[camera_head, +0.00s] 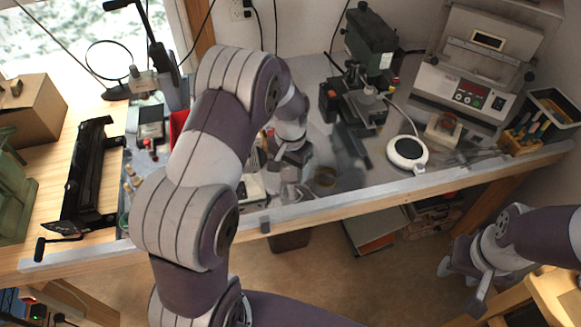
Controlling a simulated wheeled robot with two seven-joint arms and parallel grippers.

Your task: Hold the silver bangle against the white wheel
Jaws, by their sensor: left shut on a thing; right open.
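My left gripper (290,185) is low over the front part of the metal-topped bench, partly behind my own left arm. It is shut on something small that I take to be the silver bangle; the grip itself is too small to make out. My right gripper (474,277) is open and empty, below the bench's front edge.
A green and black machine (371,45) stands at the back of the bench (375,185). A grey device with a control panel (466,90) and a wooden tool holder (522,139) are at right. A black tool (85,175) and a cardboard box (30,112) are at left.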

